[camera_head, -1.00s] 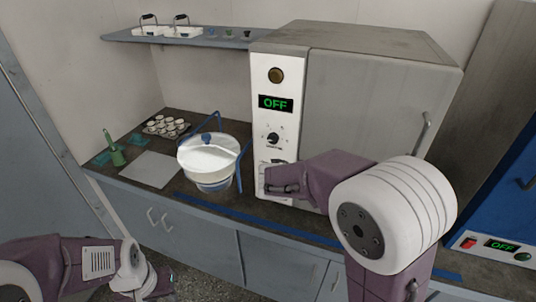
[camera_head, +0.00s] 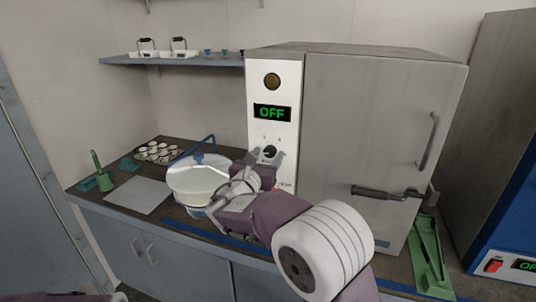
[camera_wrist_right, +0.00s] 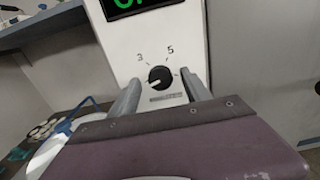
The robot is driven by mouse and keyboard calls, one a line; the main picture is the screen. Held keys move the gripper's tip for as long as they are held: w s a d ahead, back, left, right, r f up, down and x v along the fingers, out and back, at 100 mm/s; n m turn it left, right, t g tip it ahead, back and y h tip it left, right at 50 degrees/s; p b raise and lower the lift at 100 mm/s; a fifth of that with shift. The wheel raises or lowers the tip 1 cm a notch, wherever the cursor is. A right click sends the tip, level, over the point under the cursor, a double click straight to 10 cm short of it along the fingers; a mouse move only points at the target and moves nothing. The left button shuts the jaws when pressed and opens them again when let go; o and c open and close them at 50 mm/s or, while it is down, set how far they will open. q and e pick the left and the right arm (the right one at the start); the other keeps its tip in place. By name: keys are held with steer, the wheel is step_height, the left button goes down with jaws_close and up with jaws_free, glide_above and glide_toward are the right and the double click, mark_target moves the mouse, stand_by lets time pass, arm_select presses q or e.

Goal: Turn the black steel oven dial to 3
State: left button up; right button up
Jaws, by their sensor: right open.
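The oven (camera_head: 370,130) is a grey steel box with a white control panel on its left side. Its display (camera_head: 272,113) reads OFF in green. The black dial (camera_head: 270,151) is below the display; in the wrist view the dial (camera_wrist_right: 160,77) shows whole, with 3 at its upper left and 5 at its upper right. Its light pointer mark seems to be toward the left, away from both numbers. My right gripper (camera_head: 265,158) is open in front of the dial, its fingers to either side in the wrist view (camera_wrist_right: 163,90). Contact cannot be told. My left gripper is out of view.
A white round sieve pan (camera_head: 198,178) with a blue handle stands left of my right arm. Small cups (camera_head: 157,152) and a grey plate (camera_head: 140,194) are farther left. A dark bar (camera_head: 385,193) crosses the oven door. A green stand (camera_head: 428,258) is at right.

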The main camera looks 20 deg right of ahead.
steer(key=shift+w+d, duration=0.35)
steer(key=shift+w, duration=0.1)
jaws_close()
steer(key=shift+f+m+b, duration=0.15)
steer(key=shift+m+b, duration=0.15)
steer(key=shift+b, duration=0.25)
steer(key=m+b, duration=0.8)
steer(key=b, duration=0.2)
steer(key=shift+f, duration=0.15)
steer(key=m+b, duration=0.3)
steer(key=shift+m+b, duration=0.3)
steer(key=shift+m, duration=0.1)
steer(key=shift+r+m+b, duration=0.2)
steer(key=shift+m+b, duration=0.3)
steer(key=shift+m, duration=0.2)
